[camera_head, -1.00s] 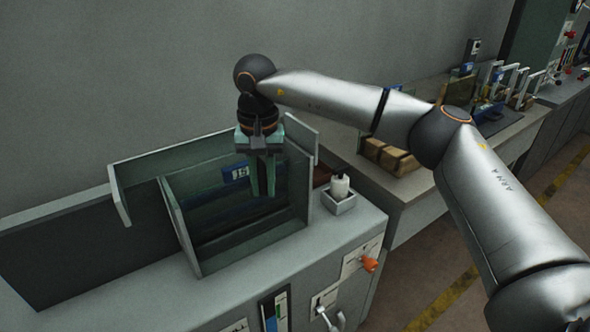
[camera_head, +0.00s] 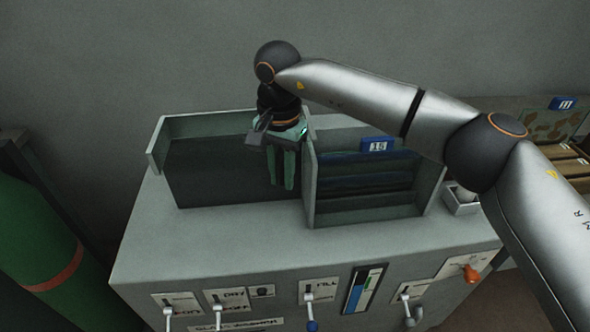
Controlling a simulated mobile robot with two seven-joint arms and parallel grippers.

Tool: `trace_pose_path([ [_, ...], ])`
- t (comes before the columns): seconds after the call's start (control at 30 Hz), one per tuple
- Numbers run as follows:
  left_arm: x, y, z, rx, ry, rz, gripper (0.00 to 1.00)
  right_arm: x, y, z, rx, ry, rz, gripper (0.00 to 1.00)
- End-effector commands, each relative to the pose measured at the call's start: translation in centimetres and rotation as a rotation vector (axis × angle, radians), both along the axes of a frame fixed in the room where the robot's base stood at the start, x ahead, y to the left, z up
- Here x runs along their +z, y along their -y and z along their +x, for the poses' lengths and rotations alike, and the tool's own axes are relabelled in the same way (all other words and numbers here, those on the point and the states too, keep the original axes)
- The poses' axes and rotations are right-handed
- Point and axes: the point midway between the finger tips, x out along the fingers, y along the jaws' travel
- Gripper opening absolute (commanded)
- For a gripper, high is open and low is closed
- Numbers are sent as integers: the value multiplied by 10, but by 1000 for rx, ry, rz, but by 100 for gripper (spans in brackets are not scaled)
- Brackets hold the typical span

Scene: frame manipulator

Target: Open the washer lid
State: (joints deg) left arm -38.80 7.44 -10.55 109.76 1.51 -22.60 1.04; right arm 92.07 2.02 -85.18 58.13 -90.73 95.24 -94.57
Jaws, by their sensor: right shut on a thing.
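The washer (camera_head: 300,245) is a grey cabinet with a box-like opening on top. The right compartment is uncovered and shows several dark frames (camera_head: 370,185) with a blue tag (camera_head: 378,146) marked 15. My right gripper (camera_head: 283,184) points down near the lid's right end, beside the wall (camera_head: 310,180) left of the frames. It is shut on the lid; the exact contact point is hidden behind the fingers. My left gripper is not in view.
Several levers and a gauge (camera_head: 362,290) line the washer's front. A small white holder (camera_head: 461,203) stands at its right end. A green cylinder (camera_head: 40,245) stands at the left, and wooden blocks (camera_head: 563,152) lie at the right.

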Motion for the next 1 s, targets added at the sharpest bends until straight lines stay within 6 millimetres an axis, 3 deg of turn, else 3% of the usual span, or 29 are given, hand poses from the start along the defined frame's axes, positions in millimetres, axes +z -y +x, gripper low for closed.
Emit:
trace_pose_path([
  [0.37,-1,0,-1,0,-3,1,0,-1,-1,0,0,0,-2,0],
  [0.4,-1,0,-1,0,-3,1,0,-1,-1,0,0,0,-2,26],
  [0.63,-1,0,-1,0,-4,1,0,-1,-1,0,0,0,-1,52],
  [1.0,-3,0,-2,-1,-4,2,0,8,-1,1,-1,3,-1,52],
])
